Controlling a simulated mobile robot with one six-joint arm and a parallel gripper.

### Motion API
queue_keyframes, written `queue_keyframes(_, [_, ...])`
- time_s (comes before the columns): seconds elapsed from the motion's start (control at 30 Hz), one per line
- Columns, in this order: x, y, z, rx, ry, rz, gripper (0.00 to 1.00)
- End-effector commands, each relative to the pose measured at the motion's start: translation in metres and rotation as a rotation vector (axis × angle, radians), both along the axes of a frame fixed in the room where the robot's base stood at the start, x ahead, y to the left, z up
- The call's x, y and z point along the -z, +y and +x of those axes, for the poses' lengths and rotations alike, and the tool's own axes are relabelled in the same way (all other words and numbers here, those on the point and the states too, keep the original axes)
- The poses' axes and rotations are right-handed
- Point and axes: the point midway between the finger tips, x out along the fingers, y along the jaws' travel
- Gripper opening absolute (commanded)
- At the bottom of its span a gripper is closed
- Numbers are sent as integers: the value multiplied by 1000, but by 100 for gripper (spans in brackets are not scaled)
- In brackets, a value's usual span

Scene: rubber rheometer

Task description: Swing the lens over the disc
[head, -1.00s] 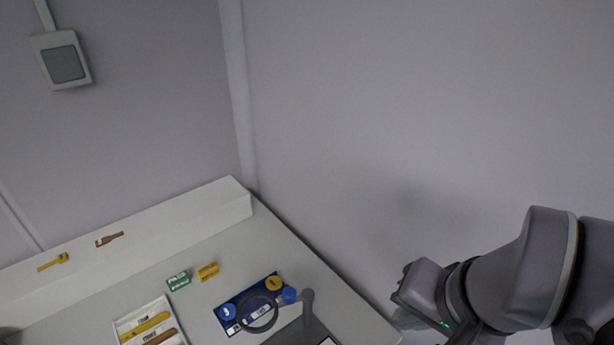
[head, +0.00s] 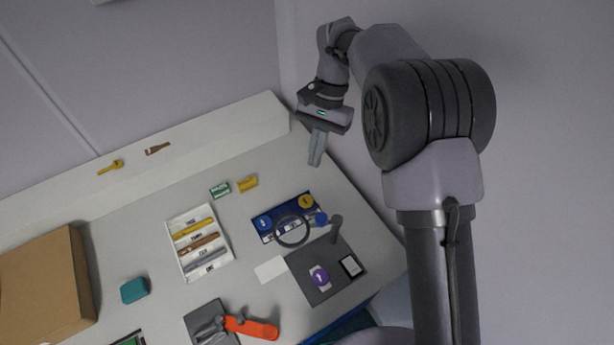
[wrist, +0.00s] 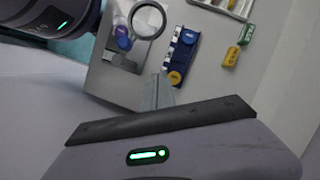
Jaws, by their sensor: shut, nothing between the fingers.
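The lens (head: 277,240) is a dark ring on a swing arm with a blue knob (head: 320,219), joined to a dark post (head: 336,228). Its ring hangs over the lower edge of a blue tray (head: 265,238), apart from the purple disc (head: 319,277) on the grey base plate (head: 300,262). My gripper (head: 315,160) is shut and empty, above the back right of the table and apart from the lens. Its fingers show in the wrist view (wrist: 157,90).
The blue tray holds a blue piece and a yellow piece. Green (head: 220,190) and yellow (head: 247,183) boxes lie behind it. A white tray (head: 187,215) with tools, a teal block (head: 134,290), an orange-handled tool (head: 252,328) and a cardboard box (head: 45,285) are to the left.

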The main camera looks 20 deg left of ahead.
Motion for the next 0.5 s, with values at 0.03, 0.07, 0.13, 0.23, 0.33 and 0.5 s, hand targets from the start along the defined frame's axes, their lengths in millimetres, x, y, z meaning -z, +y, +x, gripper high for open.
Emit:
queue_keyframes(0.03, [7, 0, -2, 0, 1, -1, 0])
queue_keyframes(0.07, [12, 0, -4, 0, 1, -1, 0])
queue_keyframes(0.13, [25, 1, -8, -1, 1, 0, 0])
queue_keyframes(0.23, [46, 1, -17, 0, 1, -1, 0])
queue_keyframes(0.33, [67, 2, -25, 0, 1, 0, 0])
queue_keyframes(0.5, [96, 4, -40, -1, -1, 1, 0])
